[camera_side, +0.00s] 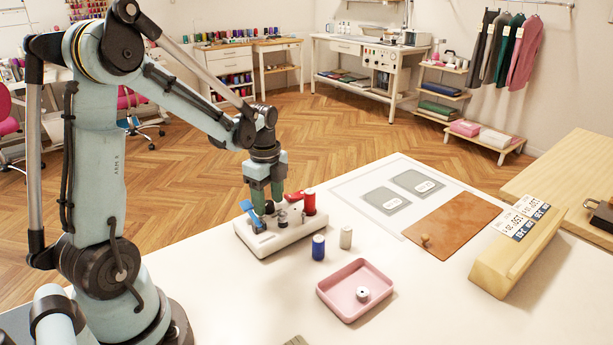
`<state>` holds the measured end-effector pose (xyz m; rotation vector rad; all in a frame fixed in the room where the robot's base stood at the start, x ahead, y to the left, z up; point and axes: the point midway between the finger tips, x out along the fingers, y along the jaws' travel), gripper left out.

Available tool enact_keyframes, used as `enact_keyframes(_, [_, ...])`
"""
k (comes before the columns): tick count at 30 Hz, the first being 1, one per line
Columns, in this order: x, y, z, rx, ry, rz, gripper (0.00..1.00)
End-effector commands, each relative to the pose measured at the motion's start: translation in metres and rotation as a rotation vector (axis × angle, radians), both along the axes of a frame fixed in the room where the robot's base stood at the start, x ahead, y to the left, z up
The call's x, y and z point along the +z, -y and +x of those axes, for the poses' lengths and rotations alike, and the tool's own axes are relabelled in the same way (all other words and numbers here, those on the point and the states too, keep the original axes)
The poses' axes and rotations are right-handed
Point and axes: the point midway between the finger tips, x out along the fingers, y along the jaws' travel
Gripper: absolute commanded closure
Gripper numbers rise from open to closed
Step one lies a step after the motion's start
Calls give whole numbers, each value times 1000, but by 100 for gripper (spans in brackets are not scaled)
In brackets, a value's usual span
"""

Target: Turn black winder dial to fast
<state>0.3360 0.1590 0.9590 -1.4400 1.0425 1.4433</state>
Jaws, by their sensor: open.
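A white winder (270,238) stands on the white table, with a blue lever at its left end and a red spool (309,203) at its right end. Small dark and metal parts sit on its top. A black knob-like part (269,207), probably the dial, shows just under my gripper, but its setting is too small to read. My gripper (268,203) points down over the winder, its green-tipped fingers apart on either side of the dark part. The fingers partly hide the winder's top. I cannot tell if they touch the dial.
A blue spool (318,247) and a pale spool (346,237) stand right of the winder. A pink tray (340,302) holds a small white bobbin. A brown board (450,226) and a wooden block (517,255) with labels lie farther right. The table's front middle is mostly clear.

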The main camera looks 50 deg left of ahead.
Motion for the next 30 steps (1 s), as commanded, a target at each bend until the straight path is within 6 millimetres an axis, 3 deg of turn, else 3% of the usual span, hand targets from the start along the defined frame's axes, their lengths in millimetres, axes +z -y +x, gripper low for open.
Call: enact_keyframes(30, [0,0,1,1136,2,2,43])
